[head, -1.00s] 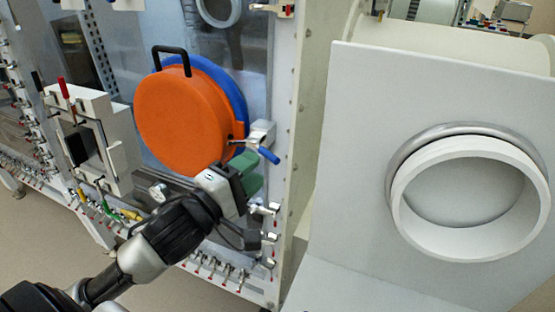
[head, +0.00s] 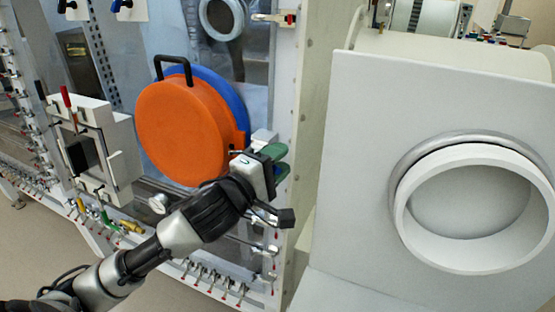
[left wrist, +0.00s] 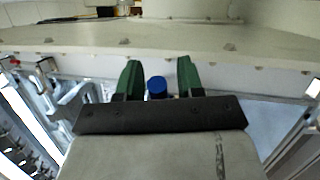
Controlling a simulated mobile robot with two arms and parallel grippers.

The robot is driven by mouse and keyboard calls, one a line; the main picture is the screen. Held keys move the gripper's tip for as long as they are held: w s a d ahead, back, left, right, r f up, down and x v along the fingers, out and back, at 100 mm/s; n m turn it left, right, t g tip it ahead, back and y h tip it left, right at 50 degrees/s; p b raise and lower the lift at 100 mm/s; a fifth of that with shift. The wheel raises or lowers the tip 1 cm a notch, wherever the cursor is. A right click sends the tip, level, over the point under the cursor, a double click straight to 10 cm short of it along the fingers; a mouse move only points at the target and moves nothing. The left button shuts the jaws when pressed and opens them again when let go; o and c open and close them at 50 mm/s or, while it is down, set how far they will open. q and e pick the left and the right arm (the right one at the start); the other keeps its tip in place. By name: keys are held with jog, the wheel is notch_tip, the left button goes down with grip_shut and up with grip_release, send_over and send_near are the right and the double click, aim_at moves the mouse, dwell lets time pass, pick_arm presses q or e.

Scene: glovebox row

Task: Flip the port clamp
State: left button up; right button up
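The port clamp is a metal block (head: 264,137) at the right edge of the round orange port door (head: 182,132), with a blue lever handle (head: 283,170). In the head view my left gripper (head: 280,161) covers most of the handle. In the left wrist view the round blue handle end (left wrist: 157,86) sits between the two green fingers (left wrist: 158,80), nearer the left one. The fingers stand apart, with a gap on both sides of the handle. My right gripper is not in view.
A white panel with a round ring port (head: 470,208) stands at the right. A white framed box (head: 92,150) with a red-tipped lever is at the left. Several small red-tipped valves line the lower rail. A pale upright post (head: 315,120) stands just right of my left gripper.

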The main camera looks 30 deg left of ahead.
pick_arm(q)
grip_shut()
